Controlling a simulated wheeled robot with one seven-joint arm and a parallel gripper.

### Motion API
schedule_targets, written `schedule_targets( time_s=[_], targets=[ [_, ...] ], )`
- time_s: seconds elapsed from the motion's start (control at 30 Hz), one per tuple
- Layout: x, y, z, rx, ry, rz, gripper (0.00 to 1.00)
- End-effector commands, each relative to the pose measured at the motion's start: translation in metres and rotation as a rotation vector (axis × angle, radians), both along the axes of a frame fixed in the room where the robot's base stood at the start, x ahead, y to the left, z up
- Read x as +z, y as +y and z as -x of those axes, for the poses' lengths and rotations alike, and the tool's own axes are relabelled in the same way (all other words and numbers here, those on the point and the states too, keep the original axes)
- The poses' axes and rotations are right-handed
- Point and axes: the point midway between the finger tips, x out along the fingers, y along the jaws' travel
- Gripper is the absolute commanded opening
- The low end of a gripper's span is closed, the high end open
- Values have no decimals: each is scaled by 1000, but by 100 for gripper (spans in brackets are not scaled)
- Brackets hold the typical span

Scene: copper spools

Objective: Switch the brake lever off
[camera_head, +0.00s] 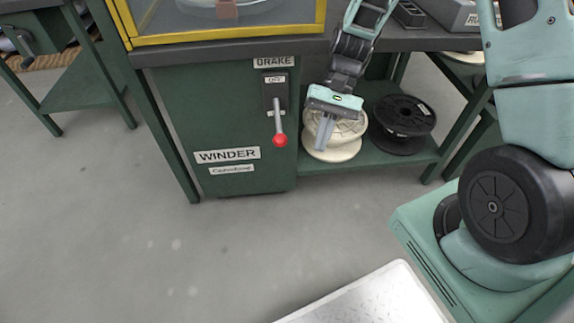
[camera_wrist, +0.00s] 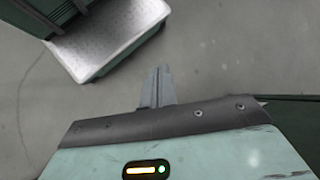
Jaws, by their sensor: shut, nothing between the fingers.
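The brake lever (camera_head: 278,122) is a light rod with a red ball knob at its lower end, mounted on a dark plate on the green winder cabinet (camera_head: 225,140). It hangs downward, with the knob at the bottom. A small OFF label (camera_head: 274,79) sits at the top of the plate, below the BRAKE sign (camera_head: 273,62). My gripper (camera_head: 321,137) is to the right of the lever, apart from it in the picture, fingers pointing down. Its fingers are together with nothing between them. In the wrist view, the shut fingers (camera_wrist: 158,90) point over bare floor; the lever is not seen there.
A cream spool (camera_head: 333,152) and a black spool (camera_head: 402,116) stand on the low green shelf (camera_head: 375,162) behind and right of my gripper. A yellow-framed case (camera_head: 229,36) sits on the worktop above. The grey floor (camera_head: 220,245) in front is clear.

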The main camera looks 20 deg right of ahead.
Motion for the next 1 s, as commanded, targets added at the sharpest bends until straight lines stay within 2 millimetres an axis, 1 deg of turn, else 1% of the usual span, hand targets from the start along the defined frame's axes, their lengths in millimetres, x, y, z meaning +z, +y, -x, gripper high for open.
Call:
schedule_targets(
  time_s=[0.03,0.1,0.23,0.4,0.77,1.0],
  targets=[
    [-33,-6,-3,-47,37,-22,0],
    [-57,-13,-7,-110,87,-60,0],
    [-86,-17,-13,-205,172,-140,0],
    [-109,-16,-22,-316,276,-264,0],
    [-145,-10,-45,-542,472,-593,0],
    [-173,-18,-65,-724,577,-882,0]
  ],
)
